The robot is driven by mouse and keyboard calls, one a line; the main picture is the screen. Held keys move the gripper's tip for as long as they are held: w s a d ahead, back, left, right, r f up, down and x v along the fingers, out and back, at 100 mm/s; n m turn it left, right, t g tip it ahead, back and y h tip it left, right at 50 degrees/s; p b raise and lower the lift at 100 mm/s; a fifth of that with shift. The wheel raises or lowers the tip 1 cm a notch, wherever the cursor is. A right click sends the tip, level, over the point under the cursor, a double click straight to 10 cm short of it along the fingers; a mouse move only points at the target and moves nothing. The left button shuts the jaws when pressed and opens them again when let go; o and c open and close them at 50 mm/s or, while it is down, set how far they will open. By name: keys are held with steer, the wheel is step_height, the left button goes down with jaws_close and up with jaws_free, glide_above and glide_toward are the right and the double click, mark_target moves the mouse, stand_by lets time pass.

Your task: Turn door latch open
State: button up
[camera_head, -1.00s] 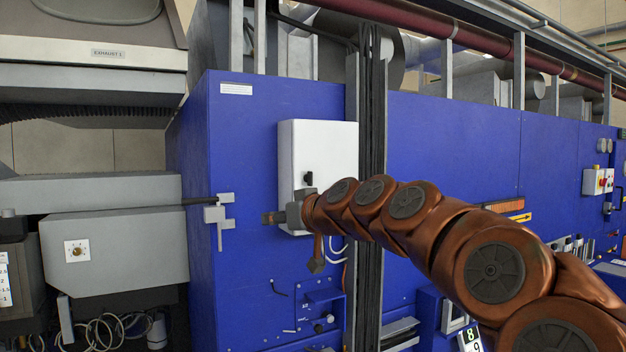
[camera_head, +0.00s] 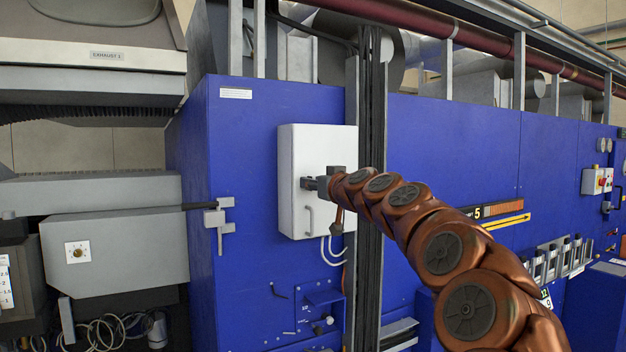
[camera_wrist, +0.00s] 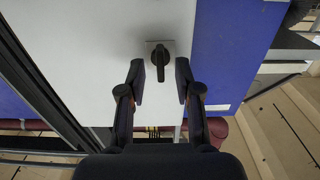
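The white cabinet (camera_head: 290,155) hangs on the blue machine wall. Its door latch, a small black turning knob (camera_wrist: 160,62), shows in the wrist view on a pale plate, with its lever pointing down in that picture. My gripper (camera_wrist: 160,70) is open, with one finger on each side of the knob and visible gaps between. I cannot tell how deep the fingers reach around it. In the head view my gripper (camera_head: 309,184) is at the cabinet front and covers the knob. The cabinet door looks closed.
A grey bracket latch (camera_head: 219,222) sits on the blue panel to the left. Black vertical cables (camera_head: 372,110) run just right of the cabinet, behind my arm. A small blue fixture with knobs (camera_head: 322,308) juts out below.

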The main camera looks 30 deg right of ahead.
steer(key=shift+w+f, duration=0.1)
steer(key=shift+w, duration=0.5)
steer(key=shift+d, duration=0.1)
jaws_close()
